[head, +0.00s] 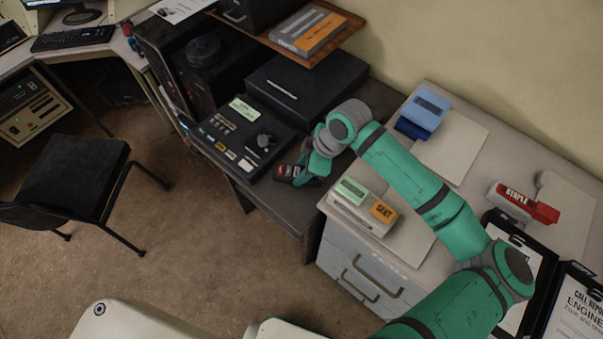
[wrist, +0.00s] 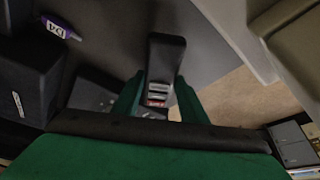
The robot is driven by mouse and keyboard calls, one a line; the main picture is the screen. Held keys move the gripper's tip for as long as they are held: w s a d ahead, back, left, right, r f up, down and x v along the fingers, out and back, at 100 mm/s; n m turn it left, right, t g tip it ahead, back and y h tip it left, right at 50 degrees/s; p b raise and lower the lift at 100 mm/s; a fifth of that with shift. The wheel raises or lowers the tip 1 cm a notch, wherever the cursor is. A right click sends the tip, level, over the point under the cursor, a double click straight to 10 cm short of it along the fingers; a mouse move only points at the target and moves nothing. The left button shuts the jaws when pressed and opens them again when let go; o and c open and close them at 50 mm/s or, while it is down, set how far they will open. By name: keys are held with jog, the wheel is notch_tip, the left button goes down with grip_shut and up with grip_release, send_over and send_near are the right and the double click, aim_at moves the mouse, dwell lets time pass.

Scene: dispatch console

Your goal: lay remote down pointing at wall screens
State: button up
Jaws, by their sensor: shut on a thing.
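The remote is a dark, elongated block with a red label. It shows in the head view (head: 287,172) at the front right of the black desk and in the wrist view (wrist: 166,52). My gripper (head: 305,176) is shut on it, with a green finger on either side in the wrist view (wrist: 160,98). The remote's far end sticks out beyond the fingers, over a dark grey surface. I cannot tell whether it touches the desk. No wall screens can be made out clearly in either view.
A black control panel (head: 238,137) with labels and a knob lies left of my gripper. A black case (head: 290,88) is behind it. A white box with green and orange labels (head: 361,206) stands close on the right. A purple tube (wrist: 60,28) lies at the wrist view's upper left.

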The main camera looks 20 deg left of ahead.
jog(key=shift+d+f, duration=0.2)
jog(key=shift+f, duration=0.95)
jog(key=shift+s+a+f, duration=0.15)
jog(key=shift+a+f, duration=0.05)
jog(key=shift+f, duration=0.05)
jog(key=shift+f, duration=0.1)
jog(key=o, duration=1.1)
jog(key=shift+d, duration=0.1)
jog(key=v, duration=1.2)
